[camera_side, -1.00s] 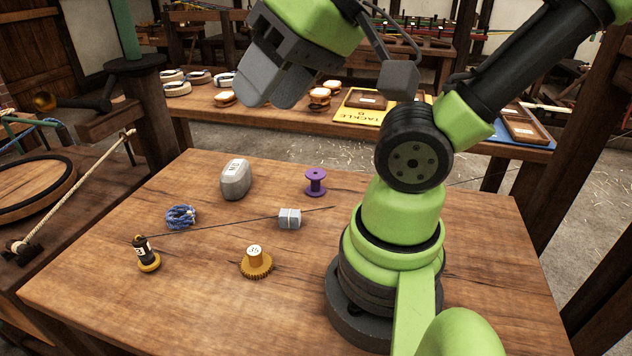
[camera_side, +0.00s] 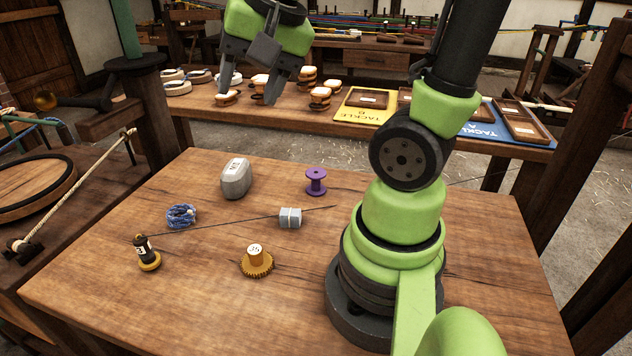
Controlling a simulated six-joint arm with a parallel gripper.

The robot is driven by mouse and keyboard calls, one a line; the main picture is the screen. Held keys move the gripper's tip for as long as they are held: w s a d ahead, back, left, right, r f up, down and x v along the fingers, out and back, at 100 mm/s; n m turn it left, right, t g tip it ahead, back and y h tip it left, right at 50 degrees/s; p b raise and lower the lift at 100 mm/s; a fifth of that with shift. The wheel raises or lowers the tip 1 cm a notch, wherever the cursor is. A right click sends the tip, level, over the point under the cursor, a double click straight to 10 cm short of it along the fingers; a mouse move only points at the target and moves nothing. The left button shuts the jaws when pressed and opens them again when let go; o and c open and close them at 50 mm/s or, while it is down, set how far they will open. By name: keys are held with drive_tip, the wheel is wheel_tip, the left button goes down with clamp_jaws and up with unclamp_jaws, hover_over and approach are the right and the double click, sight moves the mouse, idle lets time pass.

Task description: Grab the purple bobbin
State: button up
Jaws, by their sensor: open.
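The purple bobbin (camera_side: 316,182) stands upright on the wooden table, toward its back edge and left of my arm's base. Nothing hides it. My gripper (camera_side: 247,97) is up in the air, above and to the left of the bobbin in the picture, with its fingers pointing down. The fingers are apart and nothing is between them that I can see held. It does not touch the bobbin.
On the wooden table (camera_side: 110,270) are a grey weight (camera_side: 236,179), a blue rope coil (camera_side: 181,216), a small grey block (camera_side: 290,218), a brass gear (camera_side: 256,262) and a black-and-yellow spool (camera_side: 147,253). A back bench (camera_side: 205,101) holds spools and trays.

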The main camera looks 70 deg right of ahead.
drive_tip(key=w+d+f+m+g, duration=0.2)
drive_tip(key=d+f+m, duration=0.35)
drive_tip(key=d, duration=0.25)
drive_tip(key=m+g, duration=0.3)
drive_tip(key=m, duration=0.8)
hover_over(317, 172)
drive_tip(key=shift+n, duration=0.25)
wheel_tip(317, 172, down, 13)
drive_tip(key=shift+w+a+r, duration=0.1)
drive_tip(key=shift+w+r, duration=0.05)
wheel_tip(317, 172, down, 4)
drive_tip(key=shift+f, duration=0.15)
wheel_tip(317, 172, down, 6)
drive_tip(key=shift+f, duration=0.1)
drive_tip(key=c, duration=0.5)
